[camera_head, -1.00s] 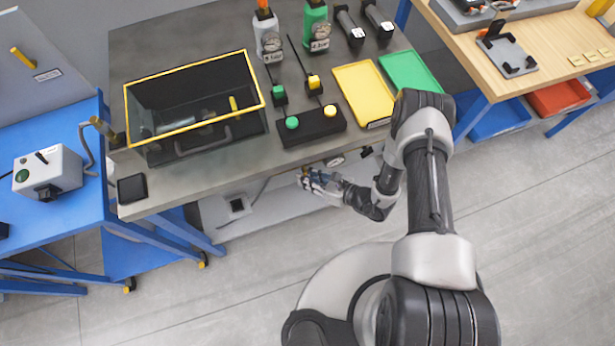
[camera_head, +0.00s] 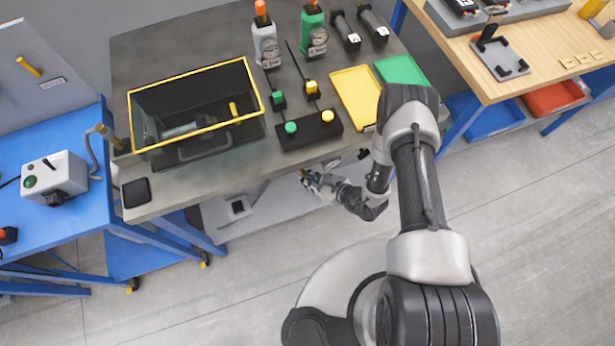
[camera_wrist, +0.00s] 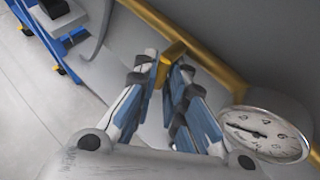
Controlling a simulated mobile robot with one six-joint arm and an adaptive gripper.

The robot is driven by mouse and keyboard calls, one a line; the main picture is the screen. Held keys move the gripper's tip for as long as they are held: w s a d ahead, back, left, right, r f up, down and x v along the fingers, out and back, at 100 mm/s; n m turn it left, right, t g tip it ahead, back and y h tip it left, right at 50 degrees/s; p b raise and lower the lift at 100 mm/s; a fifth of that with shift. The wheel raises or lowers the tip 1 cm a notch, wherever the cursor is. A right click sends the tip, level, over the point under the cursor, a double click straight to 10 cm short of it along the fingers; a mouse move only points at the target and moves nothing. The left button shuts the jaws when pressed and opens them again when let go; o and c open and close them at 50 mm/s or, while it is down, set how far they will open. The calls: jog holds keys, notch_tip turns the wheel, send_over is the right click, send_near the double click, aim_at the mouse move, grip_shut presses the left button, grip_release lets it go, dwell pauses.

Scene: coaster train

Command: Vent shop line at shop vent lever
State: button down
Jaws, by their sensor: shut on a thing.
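The shop vent lever shows in the wrist view as a small brass-yellow block (camera_wrist: 172,55) between my fingertips, beside a brass pipe (camera_wrist: 205,60). My gripper (camera_wrist: 165,72) is shut on it, with its blue-padded fingers on either side. In the head view my gripper (camera_head: 310,178) is below the front edge of the grey bench, where the lever is too small to make out clearly. A round white pressure gauge (camera_wrist: 265,133) sits right of my fingers in the wrist view. Its dark needle is visible, but the reading is not clear.
The grey bench (camera_head: 215,175) carries a yellow-rimmed glass tank (camera_head: 140,140), a black button box (camera_head: 308,135), and yellow (camera_head: 355,95) and green (camera_head: 403,75) trays. A blue cart (camera_head: 85,215) stands left. Open floor lies in front.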

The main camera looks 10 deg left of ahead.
jog(key=shift+r, duration=0.1)
jog(key=c, duration=1.7)
grip_release()
jog(key=shift+o, duration=0.2)
